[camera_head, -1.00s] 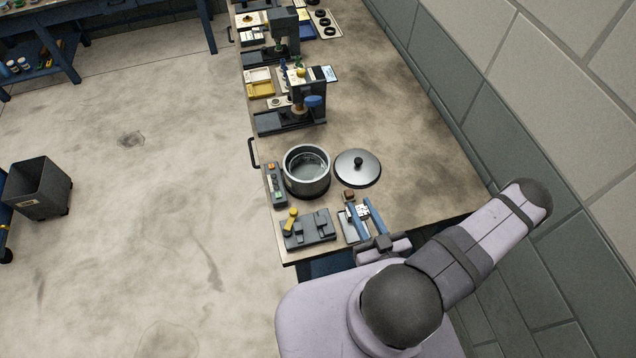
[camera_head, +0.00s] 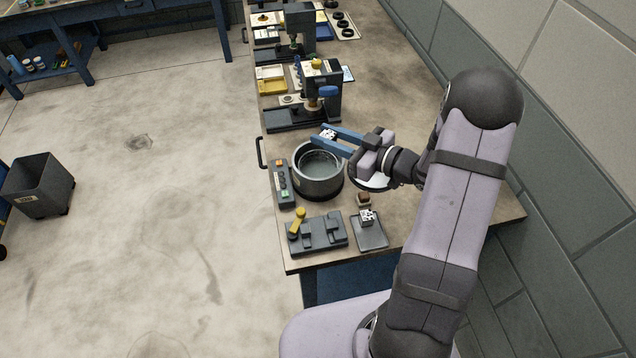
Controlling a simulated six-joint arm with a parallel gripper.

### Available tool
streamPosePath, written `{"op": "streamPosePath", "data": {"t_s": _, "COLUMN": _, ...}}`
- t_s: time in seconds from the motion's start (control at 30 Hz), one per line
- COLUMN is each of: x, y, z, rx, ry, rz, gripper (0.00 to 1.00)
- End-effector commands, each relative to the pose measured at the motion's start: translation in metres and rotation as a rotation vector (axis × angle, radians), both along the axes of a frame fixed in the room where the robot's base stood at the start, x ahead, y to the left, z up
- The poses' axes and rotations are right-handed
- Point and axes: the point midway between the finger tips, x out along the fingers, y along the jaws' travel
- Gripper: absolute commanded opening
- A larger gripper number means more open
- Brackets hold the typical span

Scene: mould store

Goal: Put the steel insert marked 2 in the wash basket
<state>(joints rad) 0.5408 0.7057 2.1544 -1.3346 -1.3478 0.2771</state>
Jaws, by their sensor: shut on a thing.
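My gripper (camera_head: 336,137) is shut on a small white block with black marks (camera_head: 328,134), held at its fingertips. It is in the air at the far rim of the round steel pot (camera_head: 308,187), seen from above. I cannot read its mark, so I cannot tell if it is the insert marked 2. Inside the pot is a round inner rim (camera_head: 318,165), perhaps the wash basket; its details are too small to tell. A second white block with black marks (camera_head: 367,216) stands on a grey tray (camera_head: 371,236) near the bench's front edge.
A brown block (camera_head: 362,200) is by the tray. A dark fixture with a yellow handle (camera_head: 318,233) and a control box (camera_head: 282,185) stand left of these. The pot lid (camera_head: 370,181) is partly hidden under my gripper. A press (camera_head: 318,95) stands beyond the pot.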

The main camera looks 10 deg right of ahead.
Motion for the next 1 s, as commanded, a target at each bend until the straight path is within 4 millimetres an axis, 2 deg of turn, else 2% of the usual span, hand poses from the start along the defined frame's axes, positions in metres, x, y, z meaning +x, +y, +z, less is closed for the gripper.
{"op": "streamPosePath", "data": {"t_s": 0.2, "x": 0.012, "y": 0.019, "z": 0.017, "rx": -0.002, "ry": -0.004, "rz": 0.041, "gripper": 0.0}}
{"op": "streamPosePath", "data": {"t_s": 0.43, "x": 0.014, "y": 0.021, "z": 0.018, "rx": 0.0, "ry": 0.0, "rz": 0.044, "gripper": 0.0}}
{"op": "streamPosePath", "data": {"t_s": 0.8, "x": 0.013, "y": 0.021, "z": -0.025, "rx": 0.003, "ry": 0.002, "rz": 0.044, "gripper": 0.0}}
{"op": "streamPosePath", "data": {"t_s": 1.0, "x": 0.014, "y": 0.021, "z": -0.038, "rx": 0.002, "ry": -0.001, "rz": 0.043, "gripper": 0.0}}
